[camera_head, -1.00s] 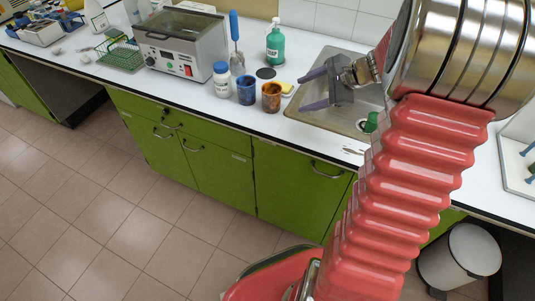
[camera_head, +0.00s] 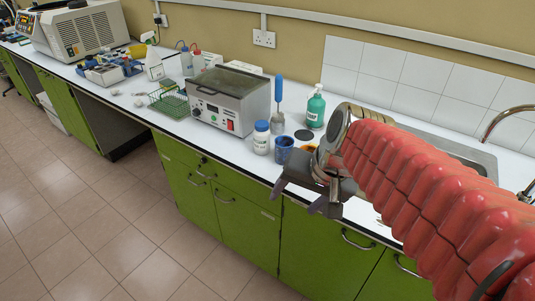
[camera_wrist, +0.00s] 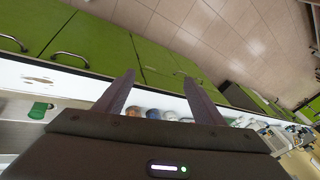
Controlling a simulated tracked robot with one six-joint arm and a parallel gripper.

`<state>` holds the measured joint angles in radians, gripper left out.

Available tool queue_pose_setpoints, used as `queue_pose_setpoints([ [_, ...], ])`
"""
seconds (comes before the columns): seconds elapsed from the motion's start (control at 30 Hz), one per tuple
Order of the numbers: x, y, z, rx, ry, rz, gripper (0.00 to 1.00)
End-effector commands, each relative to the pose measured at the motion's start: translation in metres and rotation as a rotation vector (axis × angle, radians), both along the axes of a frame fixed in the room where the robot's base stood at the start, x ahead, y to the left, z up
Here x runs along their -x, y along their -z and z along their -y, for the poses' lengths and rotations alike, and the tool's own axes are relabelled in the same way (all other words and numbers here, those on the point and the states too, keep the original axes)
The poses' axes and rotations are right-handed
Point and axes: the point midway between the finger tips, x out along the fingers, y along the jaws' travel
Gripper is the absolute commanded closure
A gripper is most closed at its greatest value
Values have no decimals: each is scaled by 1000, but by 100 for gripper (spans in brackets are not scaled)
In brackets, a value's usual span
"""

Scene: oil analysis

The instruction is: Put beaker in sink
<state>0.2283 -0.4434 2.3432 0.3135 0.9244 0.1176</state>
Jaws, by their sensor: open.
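A blue beaker (camera_head: 283,149) stands on the white counter, and a brown beaker (camera_head: 309,149) beside it is partly hidden by my wrist. Their tops also show small between my fingers in the wrist view, the brown one (camera_wrist: 133,112) to the left of the blue one (camera_wrist: 153,114). The steel sink (camera_head: 455,149) is set in the counter at the right, largely hidden by my arm. My gripper (camera_head: 298,198) is open and empty, in front of the counter edge near the beakers. Its spread fingers also show in the wrist view (camera_wrist: 158,80).
A white bottle with a blue cap (camera_head: 261,138), a green pump bottle (camera_head: 315,108) and a heated bath (camera_head: 231,98) stand near the beakers. A green object (camera_wrist: 40,110) lies by the sink. Green cabinets (camera_head: 240,225) are below; the floor in front is clear.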

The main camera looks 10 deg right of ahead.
Motion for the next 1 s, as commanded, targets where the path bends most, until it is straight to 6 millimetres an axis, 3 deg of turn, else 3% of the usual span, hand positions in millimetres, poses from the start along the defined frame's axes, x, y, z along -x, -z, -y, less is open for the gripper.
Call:
queue_pose_setpoints([
  [0.2,37,-7,-14,187,-215,73,37],
  [0.4,61,-10,-17,329,-366,131,37],
  [1.0,66,-10,-17,373,-409,146,37],
])
